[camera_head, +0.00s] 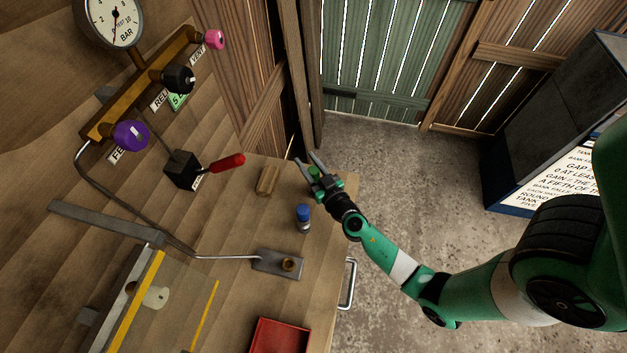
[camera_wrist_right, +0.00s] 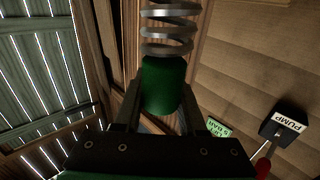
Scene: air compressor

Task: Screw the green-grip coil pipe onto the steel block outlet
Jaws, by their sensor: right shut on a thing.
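My right gripper (camera_head: 314,172) is shut on the green-grip coil pipe above the bench's right edge. Its green grip (camera_wrist_right: 162,85) sits between the fingers in the right wrist view, with the metal coil (camera_wrist_right: 168,28) extending away from it. In the head view only a little of the green grip shows, and the coil is hard to make out. The flat steel block (camera_head: 265,264) lies on the bench, with a brass ring-like outlet (camera_head: 288,264) on it. The gripper is well apart from the block, farther up the picture. My left gripper is not in view.
A blue-capped bottle (camera_head: 303,214) stands between gripper and block. A small wooden block (camera_head: 267,179) lies left of the gripper. A red tray (camera_head: 281,337) is at the bottom. A red-handled lever (camera_head: 227,163) and purple knob (camera_head: 131,135) stick out at the left.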

